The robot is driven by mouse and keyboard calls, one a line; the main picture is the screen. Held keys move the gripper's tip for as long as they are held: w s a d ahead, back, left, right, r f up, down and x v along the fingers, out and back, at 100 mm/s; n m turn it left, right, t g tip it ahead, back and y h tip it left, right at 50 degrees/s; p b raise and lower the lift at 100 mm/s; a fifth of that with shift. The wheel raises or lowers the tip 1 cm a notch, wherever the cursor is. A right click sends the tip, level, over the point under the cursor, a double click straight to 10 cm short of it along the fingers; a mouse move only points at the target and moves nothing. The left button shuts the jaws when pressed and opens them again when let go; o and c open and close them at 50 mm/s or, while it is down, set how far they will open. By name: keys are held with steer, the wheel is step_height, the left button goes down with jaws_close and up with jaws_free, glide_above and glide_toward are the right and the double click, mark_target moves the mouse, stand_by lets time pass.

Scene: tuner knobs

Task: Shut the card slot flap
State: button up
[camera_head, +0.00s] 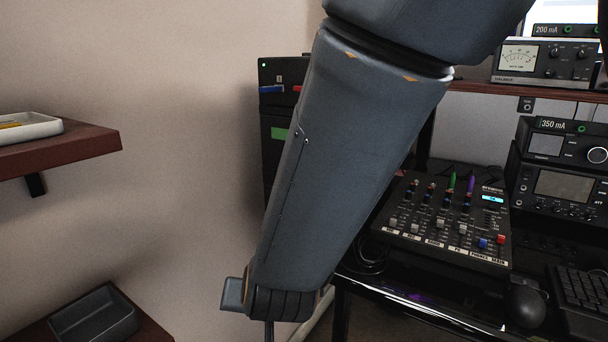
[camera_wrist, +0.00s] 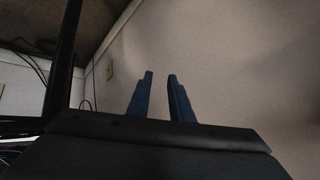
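I cannot make out a card slot flap for certain in either view. A tall black unit (camera_head: 273,75) stands against the wall behind my arm, with a blue part, a red part and a green patch on its front. My arm covers much of this unit. My gripper (camera_wrist: 160,76) shows in the wrist view as two blue fingers standing apart with nothing between them. It faces a bare wall and floor corner. In the head view my arm hangs down through the middle, and the fingers cannot be made out.
A mixer (camera_head: 447,222) sits on a black desk at the right, with a mouse (camera_head: 526,302) and keyboard (camera_head: 580,293). Radio units (camera_head: 562,185) stand behind them. A wooden shelf (camera_head: 75,150) with a white tray (camera_head: 28,128) juts out left, above a grey bin (camera_head: 93,316).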

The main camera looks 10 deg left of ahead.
steer(key=s+d+r+m+t+h+p, duration=0.1)
steer(key=d+r+t+h+p, duration=0.15)
steer(key=r+t+p, duration=0.55)
steer(key=s+d+r+m+t+h+p, duration=0.1)
steer(key=d+r+t+h+p, duration=0.15)
steer(key=r+p, duration=1)
steer(key=w+f+p, duration=0.1)
steer(key=w+p, duration=0.1)
steer(key=w, duration=0.5)
steer(key=shift+w+d+f+t+p, duration=0.35)
steer(key=shift+d+t+p, duration=0.05)
steer(key=shift+d+t, duration=0.05)
jaws_close()
